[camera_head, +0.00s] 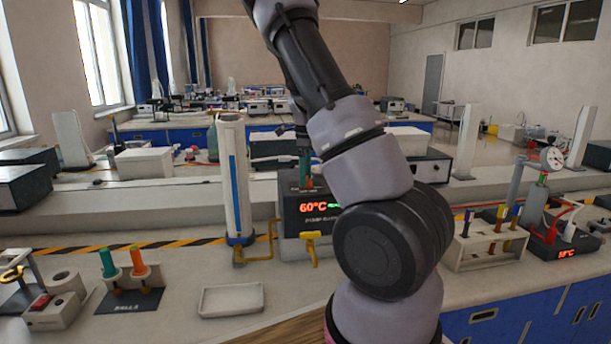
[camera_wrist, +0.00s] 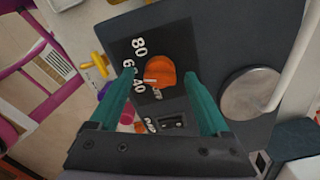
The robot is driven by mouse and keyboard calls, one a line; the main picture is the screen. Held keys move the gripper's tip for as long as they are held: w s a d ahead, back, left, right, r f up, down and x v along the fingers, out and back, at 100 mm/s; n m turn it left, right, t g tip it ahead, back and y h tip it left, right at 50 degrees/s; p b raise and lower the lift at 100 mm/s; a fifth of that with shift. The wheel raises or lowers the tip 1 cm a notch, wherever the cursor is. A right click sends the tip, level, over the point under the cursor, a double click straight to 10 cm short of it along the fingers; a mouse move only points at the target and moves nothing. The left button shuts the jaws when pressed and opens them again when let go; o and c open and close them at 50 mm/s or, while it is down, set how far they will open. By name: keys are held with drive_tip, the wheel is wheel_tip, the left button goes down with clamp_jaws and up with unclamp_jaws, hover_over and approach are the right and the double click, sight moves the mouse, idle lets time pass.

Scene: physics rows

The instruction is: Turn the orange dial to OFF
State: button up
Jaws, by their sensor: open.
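The orange dial (camera_wrist: 162,70) sits on a black panel (camera_wrist: 178,45) marked 80, 60, 40 and OFF in the wrist view. A white mark on the dial points left, toward the 60 and 40 labels. My gripper (camera_wrist: 159,75) is open, with one teal finger on each side of the dial. I cannot tell whether the fingers touch it. In the head view, the dark heater unit (camera_head: 290,215) shows a red 60°C display. My gripper (camera_head: 305,165) is partly hidden there behind my arm, above the unit.
A tube rack (camera_head: 487,242) stands right. A round metal plate (camera_wrist: 250,93) is beside the panel.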

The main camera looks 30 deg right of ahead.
drive_tip(key=shift+c, duration=0.2)
clamp_jaws()
drive_tip(key=shift+n, duration=0.3)
drive_tip(key=n, duration=0.3)
drive_tip(key=shift+n, duration=0.4)
drive_tip(key=n, duration=0.9)
drive_tip(key=shift+n, duration=2.2)
